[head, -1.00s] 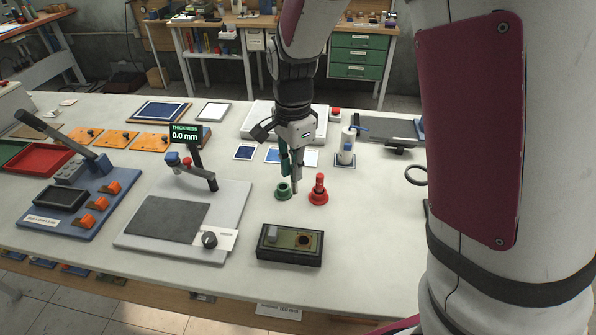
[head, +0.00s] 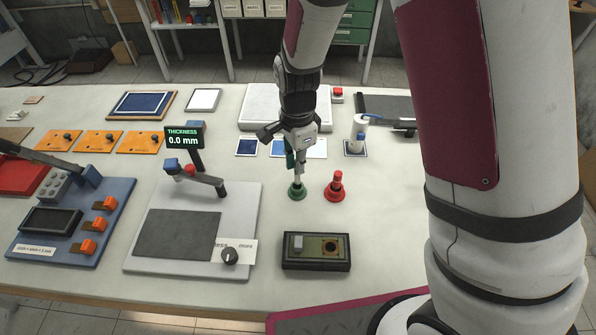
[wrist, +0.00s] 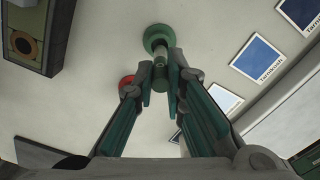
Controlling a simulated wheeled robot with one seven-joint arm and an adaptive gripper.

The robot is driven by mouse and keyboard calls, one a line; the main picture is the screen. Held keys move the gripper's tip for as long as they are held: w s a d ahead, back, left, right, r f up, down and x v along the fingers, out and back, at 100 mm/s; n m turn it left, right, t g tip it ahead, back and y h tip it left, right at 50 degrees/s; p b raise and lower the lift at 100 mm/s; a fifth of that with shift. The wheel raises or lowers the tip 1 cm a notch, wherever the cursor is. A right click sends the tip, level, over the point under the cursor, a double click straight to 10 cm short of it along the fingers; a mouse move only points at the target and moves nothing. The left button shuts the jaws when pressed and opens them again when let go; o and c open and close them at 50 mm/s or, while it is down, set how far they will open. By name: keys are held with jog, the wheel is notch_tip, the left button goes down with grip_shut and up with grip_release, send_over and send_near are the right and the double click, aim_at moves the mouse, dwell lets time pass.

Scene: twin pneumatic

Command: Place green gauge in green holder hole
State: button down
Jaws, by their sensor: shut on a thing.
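My gripper (head: 297,163) is shut on the green gauge, which has a green body (wrist: 163,79) and a pale metal pin (wrist: 159,57). The green holder (head: 297,193) is a round collar on the white table, directly below my gripper. In the wrist view the holder (wrist: 156,36) lies beyond the pin's far end, roughly in line with it. The holder's hole is hidden by the gauge, and I cannot tell whether the tip is inside it or just above.
A red gauge in a red holder (head: 336,187) stands close to the right. A black box (head: 316,264) lies in front, and a thickness stand (head: 230,210) is at left. Blue and white cards (head: 246,147) lie behind. Table between is clear.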

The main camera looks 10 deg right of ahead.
aim_at(298, 183)
jog(key=shift+f, duration=1.9)
jog(key=shift+f, duration=0.1)
jog(key=c, duration=1.7)
grip_release()
jog(key=shift+o, duration=0.2)
